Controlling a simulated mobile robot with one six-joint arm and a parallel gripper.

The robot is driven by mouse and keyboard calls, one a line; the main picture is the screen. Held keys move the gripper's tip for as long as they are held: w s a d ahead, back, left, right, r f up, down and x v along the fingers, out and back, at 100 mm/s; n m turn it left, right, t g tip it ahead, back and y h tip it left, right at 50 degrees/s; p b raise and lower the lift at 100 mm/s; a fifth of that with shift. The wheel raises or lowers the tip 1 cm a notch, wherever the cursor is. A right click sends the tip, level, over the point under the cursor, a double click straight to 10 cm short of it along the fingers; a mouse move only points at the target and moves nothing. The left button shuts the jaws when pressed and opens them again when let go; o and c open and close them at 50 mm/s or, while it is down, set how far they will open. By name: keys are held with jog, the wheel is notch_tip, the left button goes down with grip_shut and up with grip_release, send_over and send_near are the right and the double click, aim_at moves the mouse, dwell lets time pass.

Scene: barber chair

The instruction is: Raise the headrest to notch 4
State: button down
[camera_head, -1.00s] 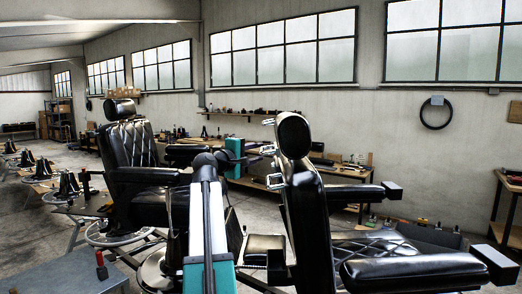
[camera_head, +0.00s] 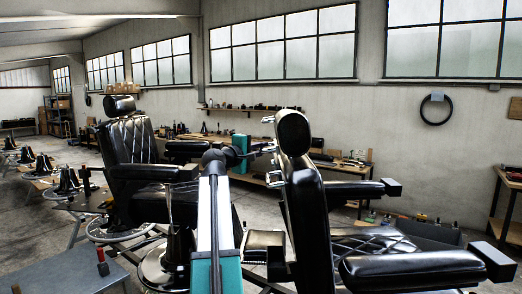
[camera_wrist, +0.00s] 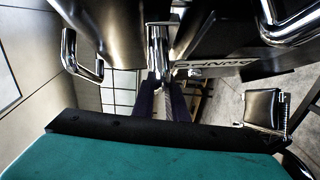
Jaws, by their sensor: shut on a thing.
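The near barber chair's black headrest (camera_head: 294,133) stands above its tall black backrest (camera_head: 307,215), seen from the side in the head view. My gripper (camera_head: 268,149) is at the rear of the headrest, level with its lower part. In the wrist view my dark gripper fingers (camera_wrist: 161,100) are shut on a chrome bar (camera_wrist: 158,45) that comes from the headrest side. Bent chrome handles show at the left (camera_wrist: 83,55) and the right of the wrist view. The notches cannot be made out.
A second black barber chair (camera_head: 133,165) stands behind at the left. A workbench (camera_head: 345,167) with tools runs along the back wall. A grey table top (camera_head: 65,276) lies at the lower left. The near chair's armrest (camera_head: 410,268) reaches to the lower right.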

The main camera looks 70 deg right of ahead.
notch_tip(320, 180, up, 13)
jog(key=w+p, duration=0.2)
jog(key=shift+a+f+p, duration=0.15)
jog(key=shift+a+p, duration=0.2)
jog(key=shift+a, duration=0.05)
jog(key=shift+w, duration=0.1)
jog(key=c, duration=1.8)
grip_release()
jog(key=shift+f, duration=0.1)
jog(key=shift+o, duration=0.2)
jog(key=shift+f, duration=0.15)
jog(key=b+v, duration=0.4)
jog(key=v, duration=0.9)
jog(key=shift+a, duration=0.4)
